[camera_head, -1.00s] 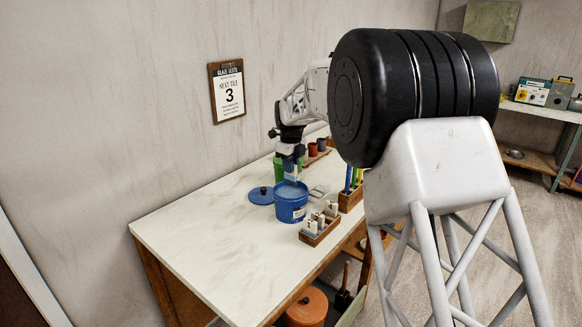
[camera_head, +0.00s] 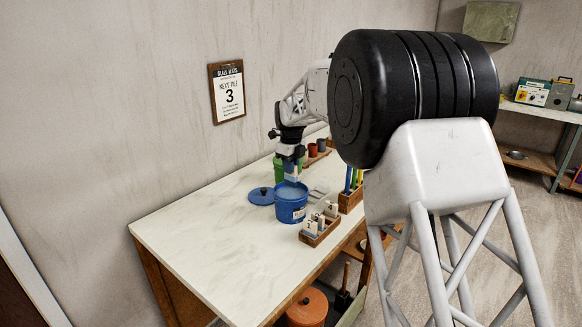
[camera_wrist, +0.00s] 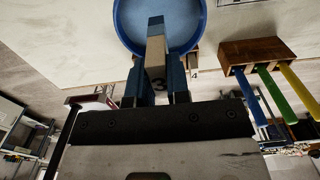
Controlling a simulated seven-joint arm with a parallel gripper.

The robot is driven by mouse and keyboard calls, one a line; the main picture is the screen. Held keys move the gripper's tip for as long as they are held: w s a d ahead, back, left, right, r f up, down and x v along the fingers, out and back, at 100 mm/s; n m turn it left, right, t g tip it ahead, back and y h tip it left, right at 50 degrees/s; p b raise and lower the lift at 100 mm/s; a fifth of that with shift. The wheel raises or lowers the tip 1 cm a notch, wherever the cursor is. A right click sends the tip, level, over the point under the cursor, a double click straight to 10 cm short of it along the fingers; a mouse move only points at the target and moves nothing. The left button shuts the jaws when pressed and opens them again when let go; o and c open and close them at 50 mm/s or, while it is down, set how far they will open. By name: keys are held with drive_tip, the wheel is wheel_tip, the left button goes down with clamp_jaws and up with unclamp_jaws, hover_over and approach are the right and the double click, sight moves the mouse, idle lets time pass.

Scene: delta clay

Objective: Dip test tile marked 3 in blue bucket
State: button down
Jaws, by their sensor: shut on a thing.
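In the wrist view my gripper (camera_wrist: 160,92) is shut on a narrow pale tile (camera_wrist: 156,48) with a dark 3 near the fingers. The tile's far end looks blue-grey. The blue bucket (camera_head: 291,212) stands open on the table, holding light blue liquid; its rim shows in the wrist view (camera_wrist: 119,30). In the head view my gripper (camera_head: 291,177) points down over the bucket's opening, with the tile hanging below the fingers. I cannot tell whether the tile's tip touches the liquid.
A wooden rack (camera_head: 317,237) with upright tiles stands right of the bucket. A blue lid (camera_head: 260,196) lies to its left, and a green bucket (camera_head: 278,170) stands behind. A wooden holder (camera_head: 350,200) with coloured handles is at right.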

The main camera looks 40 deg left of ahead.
drive_tip(key=shift+r, duration=0.15)
drive_tip(key=shift+r, duration=1.4)
drive_tip(key=shift+d, duration=0.1)
drive_tip(key=w+d+r+n, duration=0.1)
drive_tip(key=w+d+n, duration=0.4)
drive_tip(key=d, duration=0.2)
drive_tip(key=w+d+r+n, duration=0.2)
drive_tip(key=w+d+n, duration=0.2)
drive_tip(key=d+n, duration=0.25)
drive_tip(key=w+d+f+n, duration=0.2)
drive_tip(key=w+d+f, duration=0.3)
drive_tip(key=d+f, duration=0.45)
drive_tip(key=w+d+f+n, duration=0.2)
drive_tip(key=w+d+f, duration=0.3)
drive_tip(key=d+f, duration=0.45)
drive_tip(key=w+d+f+n, duration=0.1)
drive_tip(key=d+f, duration=0.8)
drive_tip(key=d, duration=0.2)
drive_tip(key=d+f+n, duration=0.1)
drive_tip(key=d+f, duration=0.7)
drive_tip(key=d, duration=0.3)
drive_tip(key=s+d+f, duration=0.4)
drive_tip(key=d+f, duration=0.5)
drive_tip(key=d, duration=0.2)
drive_tip(key=s+d+f, duration=0.4)
drive_tip(key=d+f, duration=0.6)
drive_tip(key=d, duration=0.2)
drive_tip(key=shift+s, duration=0.4)
